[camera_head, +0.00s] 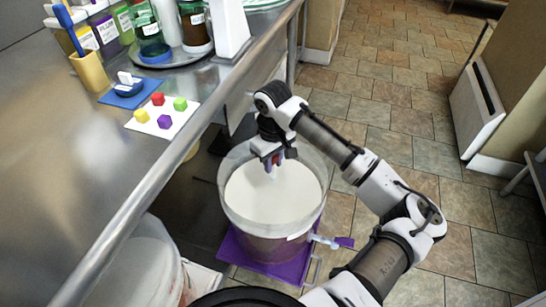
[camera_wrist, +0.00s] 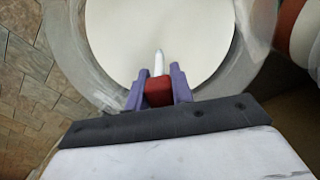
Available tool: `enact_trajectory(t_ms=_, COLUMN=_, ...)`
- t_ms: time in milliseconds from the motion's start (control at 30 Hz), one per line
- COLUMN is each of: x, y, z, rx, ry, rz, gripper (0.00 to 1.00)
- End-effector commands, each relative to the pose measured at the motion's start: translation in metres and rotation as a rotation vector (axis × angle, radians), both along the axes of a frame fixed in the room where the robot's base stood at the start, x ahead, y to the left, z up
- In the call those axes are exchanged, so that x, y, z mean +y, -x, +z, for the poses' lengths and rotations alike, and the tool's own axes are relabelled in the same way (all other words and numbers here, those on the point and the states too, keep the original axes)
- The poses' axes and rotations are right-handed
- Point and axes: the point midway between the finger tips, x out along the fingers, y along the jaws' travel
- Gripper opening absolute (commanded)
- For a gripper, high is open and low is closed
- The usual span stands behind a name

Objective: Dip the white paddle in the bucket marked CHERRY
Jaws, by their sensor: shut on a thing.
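My gripper (camera_head: 272,158) hangs over a large clear bucket (camera_head: 232,197) that is nearly full of a cream-white surface. In the wrist view my gripper (camera_wrist: 158,92) has its purple fingers shut on a red block-like grip, with a white shaft beyond it, which looks like the white paddle (camera_wrist: 158,62). The shaft points down toward the white surface; I cannot tell whether its end is in it. No CHERRY mark is readable on this bucket; a white label shows in part on its front right.
The bucket stands on a purple mat (camera_head: 236,250), with a purple-handled tap (camera_head: 342,242) at its right. Another bucket (camera_head: 135,265) is at lower left. The metal counter (camera_head: 60,170) with its rail runs along the left, holding jars and coloured cubes. Tiled floor (camera_head: 400,115) is open at right.

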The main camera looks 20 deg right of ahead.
Motion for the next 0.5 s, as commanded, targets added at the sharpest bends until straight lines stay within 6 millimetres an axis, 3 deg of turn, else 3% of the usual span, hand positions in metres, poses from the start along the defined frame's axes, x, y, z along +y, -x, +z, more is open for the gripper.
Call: enact_trajectory(t_ms=500, x=0.000, y=0.000, z=-0.055, rx=0.001, ry=0.000, rz=0.000, gripper=0.01)
